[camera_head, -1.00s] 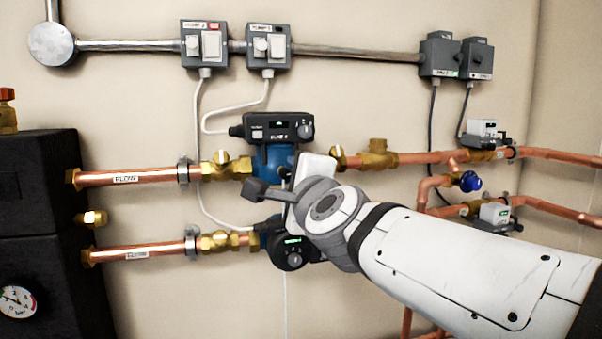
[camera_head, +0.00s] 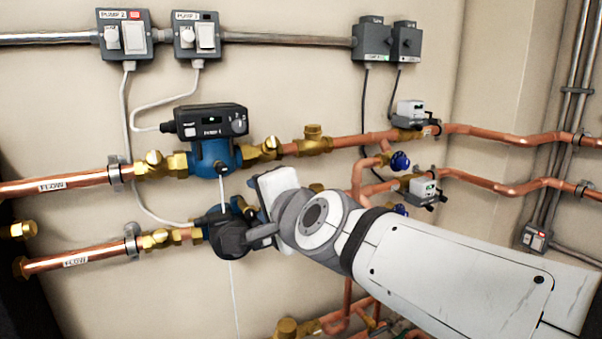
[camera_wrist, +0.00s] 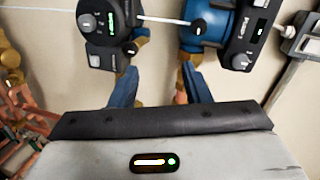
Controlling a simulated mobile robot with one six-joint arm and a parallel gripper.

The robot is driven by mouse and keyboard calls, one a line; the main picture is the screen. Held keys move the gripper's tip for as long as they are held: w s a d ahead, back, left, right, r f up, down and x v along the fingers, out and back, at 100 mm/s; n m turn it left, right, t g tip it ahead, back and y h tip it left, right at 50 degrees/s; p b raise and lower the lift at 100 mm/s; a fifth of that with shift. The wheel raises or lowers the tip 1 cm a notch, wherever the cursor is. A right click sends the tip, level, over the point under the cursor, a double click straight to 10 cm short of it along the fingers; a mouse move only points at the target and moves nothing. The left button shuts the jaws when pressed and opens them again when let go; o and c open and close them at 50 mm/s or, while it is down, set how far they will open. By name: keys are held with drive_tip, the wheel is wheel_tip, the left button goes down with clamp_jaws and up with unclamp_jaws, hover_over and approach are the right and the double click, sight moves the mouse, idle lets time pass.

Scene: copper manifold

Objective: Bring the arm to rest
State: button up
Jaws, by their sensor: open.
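My arm (camera_head: 440,265) reaches in from the lower right in the head view, its wrist (camera_head: 312,215) in front of the copper pipework. The wrist hides most of my gripper there. In the wrist view my gripper (camera_wrist: 160,85) is open, with two blue fingers apart and nothing between them. Beyond the fingers are two pump heads. The upper pump (camera_head: 212,122) is blue with a black control box and stands clear in the head view. The lower pump (camera_head: 228,235) is partly hidden by my wrist; its green display (camera_wrist: 110,22) shows in the wrist view.
Copper flow pipes (camera_head: 65,185) with brass valves cross the wall close to my wrist. Switch boxes (camera_head: 125,38) and a conduit (camera_head: 290,41) sit above. Small grey actuators (camera_head: 410,115) and blue-handled valves (camera_head: 400,160) are at right. White cables hang by the pumps.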

drive_tip(key=s+d+f+n+g+h+p, duration=0.2)
drive_tip(key=s+d+f+n+g+p, duration=0.1)
drive_tip(key=d, duration=0.5)
drive_tip(key=s+d+f+n+g+h+p, duration=0.3)
drive_tip(key=s+d+p, duration=0.3)
drive_tip(key=d, duration=0.2)
drive_tip(key=s+d+f+n+g+h+p, duration=0.3)
drive_tip(key=s+d+g+p, duration=0.1)
drive_tip(key=d, duration=0.4)
drive_tip(key=shift+s+d+p, duration=0.25)
drive_tip(key=shift+s+p, duration=0.3)
drive_tip(key=shift+p, duration=0.2)
